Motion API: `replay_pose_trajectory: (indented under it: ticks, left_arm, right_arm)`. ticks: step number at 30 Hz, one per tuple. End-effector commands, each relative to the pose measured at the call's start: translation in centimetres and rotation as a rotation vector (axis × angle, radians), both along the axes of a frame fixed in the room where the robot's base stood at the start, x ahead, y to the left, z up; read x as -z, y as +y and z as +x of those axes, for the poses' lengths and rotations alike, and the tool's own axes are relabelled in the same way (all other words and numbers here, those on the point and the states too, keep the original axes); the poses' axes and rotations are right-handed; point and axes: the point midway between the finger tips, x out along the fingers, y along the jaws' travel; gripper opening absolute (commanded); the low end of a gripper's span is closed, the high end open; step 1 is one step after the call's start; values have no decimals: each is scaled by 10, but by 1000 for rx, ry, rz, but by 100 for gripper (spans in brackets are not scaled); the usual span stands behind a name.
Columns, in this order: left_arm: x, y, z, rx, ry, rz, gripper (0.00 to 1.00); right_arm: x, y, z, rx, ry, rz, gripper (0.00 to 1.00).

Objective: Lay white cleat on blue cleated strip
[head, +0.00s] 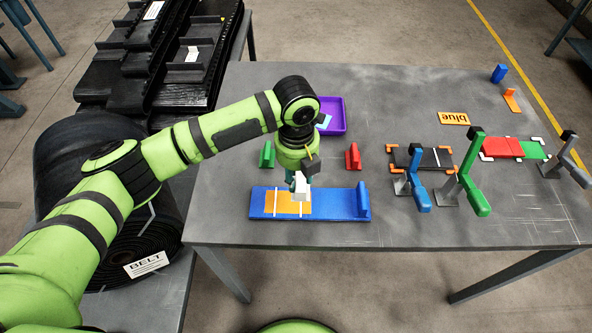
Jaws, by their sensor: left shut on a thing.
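The blue strip (335,206) lies flat on the grey table, with an orange patch (257,203) crossed by thin white lines on its left part. An upright blue cleat (362,201) stands at its right end. My left gripper (300,180) is over the strip, pointing down, shut on the white cleat (302,190). The white cleat is just above or at the right part of the orange patch; I cannot tell whether it touches. The gripper's fingers are partly hidden by the wrist. My right gripper is not in view.
A green cleat (267,155) and a red cleat (353,158) stand behind the strip. A purple tray (341,115) is farther back. Clamps with blue (422,200) and green (476,195) handles stand right, by a black strip (442,170). The front table edge is close.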

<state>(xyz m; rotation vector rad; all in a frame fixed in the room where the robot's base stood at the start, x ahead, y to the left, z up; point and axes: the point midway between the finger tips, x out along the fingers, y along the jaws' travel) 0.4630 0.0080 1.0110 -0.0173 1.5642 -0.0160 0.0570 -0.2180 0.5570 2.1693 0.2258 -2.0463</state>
Motion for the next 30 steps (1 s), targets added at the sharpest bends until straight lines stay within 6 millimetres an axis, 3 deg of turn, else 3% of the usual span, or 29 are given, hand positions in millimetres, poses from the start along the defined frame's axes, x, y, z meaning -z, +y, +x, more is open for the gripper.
replay_pose_trajectory:
  ticks: [11, 17, 24, 30]
  left_arm:
    - [0, 0, 0, 2, 0, 1, 2]
    - [0, 0, 0, 2, 0, 3, 2]
    - [25, 0, 0, 2, 0, 3, 2]
    - [45, 0, 0, 1, 1, 3, 2]
  right_arm:
    - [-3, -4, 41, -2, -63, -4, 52]
    - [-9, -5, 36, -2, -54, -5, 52]
    - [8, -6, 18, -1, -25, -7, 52]
    - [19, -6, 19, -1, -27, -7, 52]
